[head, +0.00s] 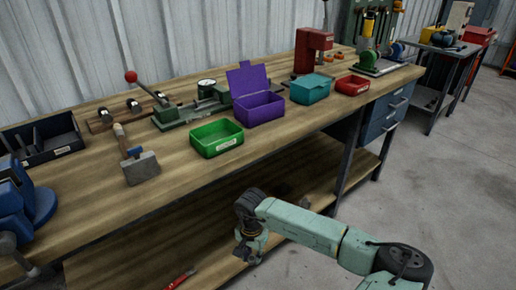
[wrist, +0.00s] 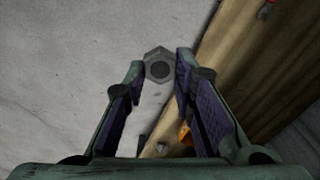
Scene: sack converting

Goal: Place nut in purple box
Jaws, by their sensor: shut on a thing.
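The purple box (head: 262,116) stands on the workbench top with its lid raised at the back. My gripper (head: 248,254) is low in front of the bench, below the level of its top and well short of the purple box. In the wrist view my gripper (wrist: 160,68) is shut on a grey hexagonal nut (wrist: 158,53), held between the fingertips with its hole facing the camera. I cannot make out the nut in the head view.
A green open box (head: 217,146) stands left of the purple box. A teal box (head: 311,95) and a red box (head: 352,91) stand to its right. A mallet (head: 142,168) lies on the bench. The bench's lower shelf (head: 140,262) is beside my gripper.

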